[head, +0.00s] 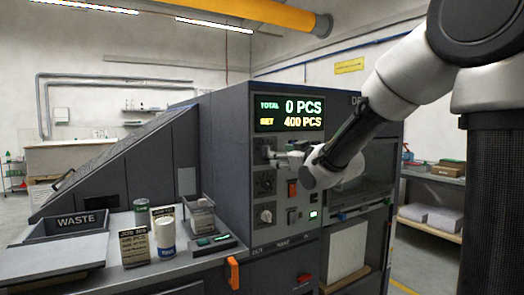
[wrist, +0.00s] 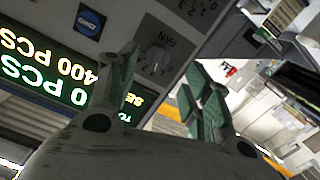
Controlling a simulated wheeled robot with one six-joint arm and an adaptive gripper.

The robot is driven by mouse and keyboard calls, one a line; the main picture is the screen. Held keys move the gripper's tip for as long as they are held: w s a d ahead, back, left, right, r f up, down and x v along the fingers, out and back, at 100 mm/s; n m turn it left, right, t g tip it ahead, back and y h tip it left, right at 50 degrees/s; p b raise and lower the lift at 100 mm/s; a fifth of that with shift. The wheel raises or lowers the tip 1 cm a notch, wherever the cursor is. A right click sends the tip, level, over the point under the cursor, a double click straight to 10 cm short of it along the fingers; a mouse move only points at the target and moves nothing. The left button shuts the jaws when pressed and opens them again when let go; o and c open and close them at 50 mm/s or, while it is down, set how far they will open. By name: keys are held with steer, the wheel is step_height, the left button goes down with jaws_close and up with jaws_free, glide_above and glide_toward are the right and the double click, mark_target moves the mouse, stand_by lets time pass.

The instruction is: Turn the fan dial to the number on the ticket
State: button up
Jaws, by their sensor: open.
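The fan dial (wrist: 155,62) shows in the wrist view under the label FAN, on the grey machine panel, between and beyond my fingertips. Its setting is too small to tell. In the head view the top panel dial (head: 265,153) is partly hidden by my gripper (head: 282,156). My gripper is open and empty, in front of the panel; it also shows in the wrist view (wrist: 163,75). I cannot tell whether a finger touches the dial.
A lit display (head: 290,113) reads TOTAL 0 PCS and 400 PCS. Below are another dial (head: 265,184), a lower knob (head: 266,215) and an orange switch (head: 292,188).

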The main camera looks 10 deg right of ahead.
mark_target(269, 148)
steer(key=shift+t+y, duration=0.3)
steer(key=x, duration=0.2)
steer(key=r+x, duration=0.1)
steer(key=x, duration=0.5)
steer(key=shift+s+r, duration=0.1)
steer(key=shift+r, duration=0.05)
steer(key=c, duration=0.9)
